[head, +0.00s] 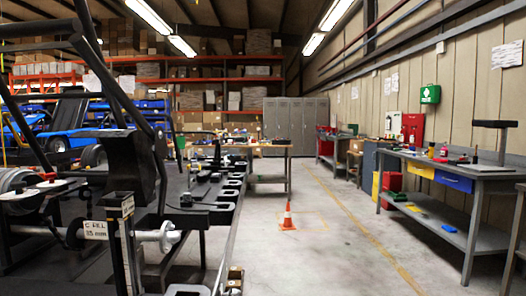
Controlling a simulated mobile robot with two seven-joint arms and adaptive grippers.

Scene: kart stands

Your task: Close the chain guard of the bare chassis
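A dark kart chassis (75,262) with bare black tubes fills the left and lower left of the head view. A light axle with a white hub (168,237) sticks out near its front. Neither of my grippers can be made out in this view.
An orange cone (287,217) stands on the floor at mid-view. A grey workbench (445,227) with tools runs along the right wall. A second table (265,179) stands further back, near grey lockers (295,122). A blue kart (62,118) is at the far left.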

